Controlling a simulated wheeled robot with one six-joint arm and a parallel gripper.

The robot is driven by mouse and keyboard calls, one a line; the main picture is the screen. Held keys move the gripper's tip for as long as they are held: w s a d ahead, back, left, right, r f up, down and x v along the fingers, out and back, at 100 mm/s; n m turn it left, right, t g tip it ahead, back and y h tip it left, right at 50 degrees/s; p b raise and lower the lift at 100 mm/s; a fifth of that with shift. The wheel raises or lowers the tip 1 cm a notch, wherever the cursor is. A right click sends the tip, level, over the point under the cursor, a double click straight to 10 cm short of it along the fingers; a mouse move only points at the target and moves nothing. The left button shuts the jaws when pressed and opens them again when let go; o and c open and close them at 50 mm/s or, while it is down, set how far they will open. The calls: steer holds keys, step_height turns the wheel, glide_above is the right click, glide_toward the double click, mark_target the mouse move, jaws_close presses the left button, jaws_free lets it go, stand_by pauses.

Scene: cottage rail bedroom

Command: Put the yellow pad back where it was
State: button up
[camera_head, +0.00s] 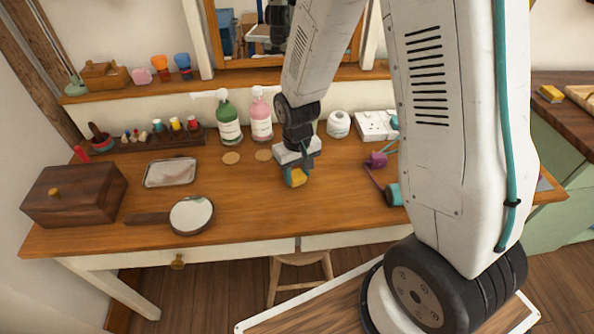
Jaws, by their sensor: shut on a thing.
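My gripper (296,175) is over the middle of the wooden dressing table (240,205), in front of the pink bottle. It is shut on a yellow pad (298,177), which shows between the fingers at their lower end. I cannot tell whether the pad touches the table top or is just above it. Another small yellow block (551,93) lies on the wooden counter at the far right.
A green bottle (229,120) and a pink bottle (262,118) stand behind, with round coasters (231,158) in front. A white jar (338,124), power strip (375,126) and purple item (377,160) are right. A metal tray (170,173), hand mirror (191,215) and wooden box (75,195) are left.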

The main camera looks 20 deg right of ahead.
steer(key=shift+f, duration=0.6)
steer(key=o, duration=1)
steer(key=shift+r, duration=0.2)
step_height(320, 180, up, 8)
steer(key=shift+f, duration=0.25)
steer(key=shift+m+t, duration=0.5)
steer(key=shift+t, duration=0.1)
steer(key=s+d+r, duration=0.1)
steer(key=s+r, duration=0.6)
steer(key=s+d+r, duration=0.1)
steer(key=s+r, duration=0.6)
steer(key=s+d+r, duration=0.1)
steer(key=s+r, duration=0.6)
steer(key=shift+s+r, duration=0.25)
steer(key=shift+s, duration=0.05)
